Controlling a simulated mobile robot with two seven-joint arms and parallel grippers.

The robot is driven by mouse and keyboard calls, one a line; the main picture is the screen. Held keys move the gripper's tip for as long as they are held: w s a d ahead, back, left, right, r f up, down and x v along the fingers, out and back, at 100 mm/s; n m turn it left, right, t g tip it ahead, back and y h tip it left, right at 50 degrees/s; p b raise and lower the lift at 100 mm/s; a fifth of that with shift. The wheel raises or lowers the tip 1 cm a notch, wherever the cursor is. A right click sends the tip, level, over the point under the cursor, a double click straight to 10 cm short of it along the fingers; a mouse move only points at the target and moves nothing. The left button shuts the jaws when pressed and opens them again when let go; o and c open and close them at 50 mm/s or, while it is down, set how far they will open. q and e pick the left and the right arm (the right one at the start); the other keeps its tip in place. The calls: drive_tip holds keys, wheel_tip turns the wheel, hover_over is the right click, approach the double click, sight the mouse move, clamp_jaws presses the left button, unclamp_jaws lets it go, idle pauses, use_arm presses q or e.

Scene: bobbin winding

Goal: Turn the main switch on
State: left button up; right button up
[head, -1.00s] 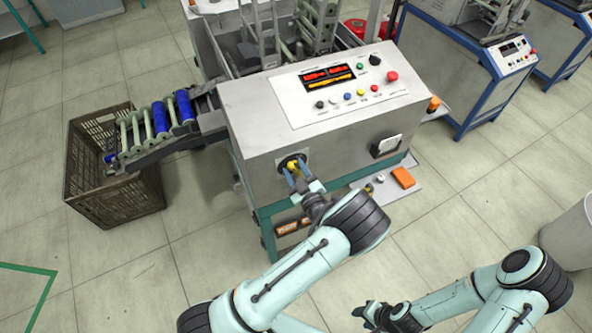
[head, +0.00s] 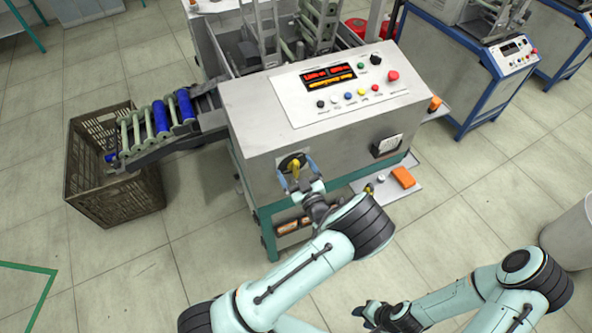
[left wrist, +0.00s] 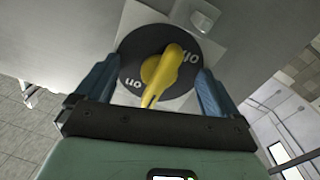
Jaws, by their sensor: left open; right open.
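The main switch is a yellow knob (head: 295,168) on a black round plate on the front of the grey machine cabinet (head: 255,160). In the left wrist view the knob (left wrist: 160,77) sits slanted across the plate (left wrist: 130,65), between the printed words "on" at lower left and "off" at upper right. My left gripper (head: 296,166) is open, with one blue-grey finger on each side of the knob; gaps show between fingers and knob in the left wrist view (left wrist: 155,82). My right gripper (head: 366,312) is open and empty, low in the head view, far from the switch.
The cabinet's sloped panel has a lit display (head: 328,77) and several coloured buttons. A black-framed socket or switch (head: 387,145) is to the right. A brown crate (head: 115,190) stands left, under a chute of bobbins.

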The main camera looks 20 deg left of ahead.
idle(0.3)
use_arm(q)
drive_tip(key=v, duration=0.9)
idle(0.5)
